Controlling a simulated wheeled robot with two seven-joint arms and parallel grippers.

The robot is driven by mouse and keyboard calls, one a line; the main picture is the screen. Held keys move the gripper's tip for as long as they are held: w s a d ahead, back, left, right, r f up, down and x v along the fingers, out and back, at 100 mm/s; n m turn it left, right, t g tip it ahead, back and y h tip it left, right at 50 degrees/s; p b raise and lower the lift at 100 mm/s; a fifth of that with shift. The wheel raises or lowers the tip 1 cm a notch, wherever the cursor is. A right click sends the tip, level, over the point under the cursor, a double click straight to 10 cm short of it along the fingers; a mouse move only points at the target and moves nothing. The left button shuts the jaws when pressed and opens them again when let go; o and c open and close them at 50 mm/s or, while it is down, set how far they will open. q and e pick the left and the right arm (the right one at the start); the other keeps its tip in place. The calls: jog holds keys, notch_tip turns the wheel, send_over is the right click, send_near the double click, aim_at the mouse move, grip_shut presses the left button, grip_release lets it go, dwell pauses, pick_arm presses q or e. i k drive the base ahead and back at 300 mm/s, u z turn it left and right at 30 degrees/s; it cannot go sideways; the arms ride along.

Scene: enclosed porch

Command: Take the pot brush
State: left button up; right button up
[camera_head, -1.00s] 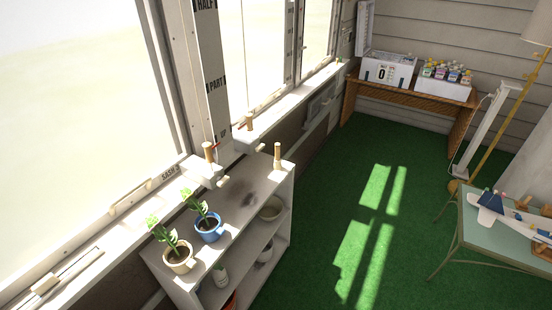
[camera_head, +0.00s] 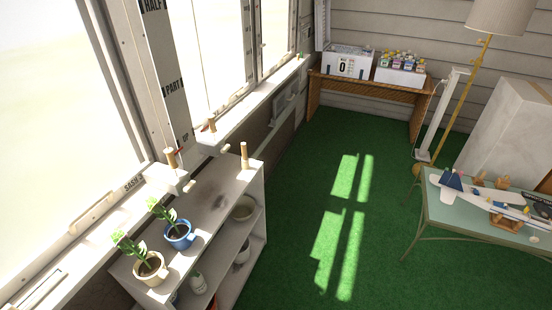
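No thing in view is plain enough to name the pot brush with certainty. A short upright wooden piece (camera_head: 244,155) stands at the far end of the white shelf unit's top (camera_head: 213,190); it may be the brush, but its details are too small to tell. Similar wooden pieces stand by the window sill, one nearer (camera_head: 170,158) and one farther (camera_head: 211,125). A blue pot (camera_head: 179,238) and a cream pot (camera_head: 150,272), each with a green plant, stand on the unit's near end. Neither of my grippers is in view.
Bowls, including a pale one (camera_head: 243,212), and small pots sit on the unit's lower shelves. Green carpet (camera_head: 310,180) lies open to the right. A wooden bench (camera_head: 365,88) holds boxes at the back.

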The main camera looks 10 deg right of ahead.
aim_at(246, 166)
jog(key=z, duration=0.75)
jog(key=i, duration=0.85)
jog(key=u, duration=1.8)
jog(key=i, duration=0.5)
